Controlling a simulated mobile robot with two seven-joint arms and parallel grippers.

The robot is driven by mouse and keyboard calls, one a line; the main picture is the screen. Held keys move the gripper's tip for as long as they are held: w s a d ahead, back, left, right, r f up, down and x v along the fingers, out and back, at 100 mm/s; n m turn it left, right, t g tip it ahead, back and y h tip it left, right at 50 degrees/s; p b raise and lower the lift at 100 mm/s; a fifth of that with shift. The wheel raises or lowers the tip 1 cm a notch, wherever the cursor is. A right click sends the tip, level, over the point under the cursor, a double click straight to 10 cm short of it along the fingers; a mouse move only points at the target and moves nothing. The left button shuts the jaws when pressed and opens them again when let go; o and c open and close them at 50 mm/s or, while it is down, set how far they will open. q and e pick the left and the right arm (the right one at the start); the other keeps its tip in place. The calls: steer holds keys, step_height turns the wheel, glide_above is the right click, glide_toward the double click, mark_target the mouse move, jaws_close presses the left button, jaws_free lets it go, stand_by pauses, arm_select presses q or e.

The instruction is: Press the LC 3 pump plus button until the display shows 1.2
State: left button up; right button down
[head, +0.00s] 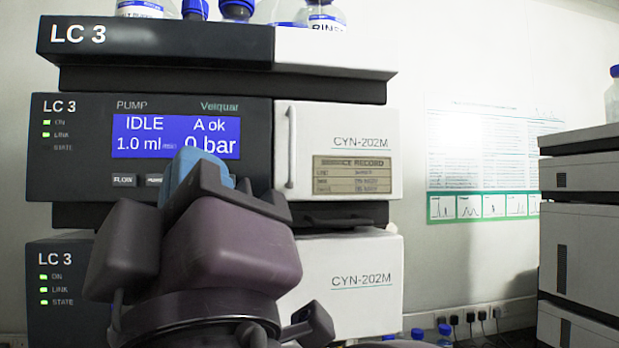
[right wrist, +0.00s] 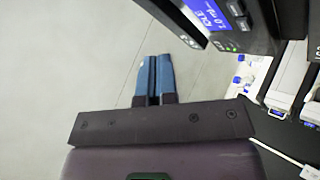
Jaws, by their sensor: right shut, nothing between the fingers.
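The LC 3 pump (head: 75,150) is the dark unit with a white door in the middle of the head view. Its blue display (head: 140,135) reads IDLE, A ok, 1.0 ml/min and 0 bar. Below it are a FLOW button (head: 124,180) and a second, partly covered button. The plus button cannot be made out; my right gripper (head: 195,168) hides the panel further right. This gripper is shut and empty, its blue fingers in front of the display's lower edge.
Another LC 3 module (head: 58,300) sits below the pump, and a top tray (head: 150,45) holds bottles. A white door handle (head: 291,145) juts out right of the display.

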mark_target(213, 148)
arm_select(q)
steer(key=shift+r+p, duration=0.7)
steer(key=shift+s+f+b, duration=0.15)
steer(key=shift+f+b, duration=0.15)
steer(key=shift+f, duration=0.35)
steer(key=shift+r, duration=0.1)
arm_select(e)
steer(key=w+a, duration=0.2)
steer(key=w, duration=0.5)
arm_select(q)
steer(key=shift+w+d+r, duration=0.1)
steer(key=shift+w+r, duration=0.1)
steer(key=shift+w, duration=0.1)
arm_select(e)
steer(key=shift+w, duration=0.1)
arm_select(q)
steer(key=shift+s+f, duration=0.2)
steer(key=shift+s, duration=0.1)
steer(key=shift+w, duration=0.25)
steer(key=shift+b, duration=0.4)
arm_select(e)
steer(key=shift+w+f, duration=0.1)
arm_select(q)
steer(key=shift+f, duration=0.3)
arm_select(e)
steer(key=shift+w+a, duration=0.1)
steer(key=shift+w, duration=0.25)
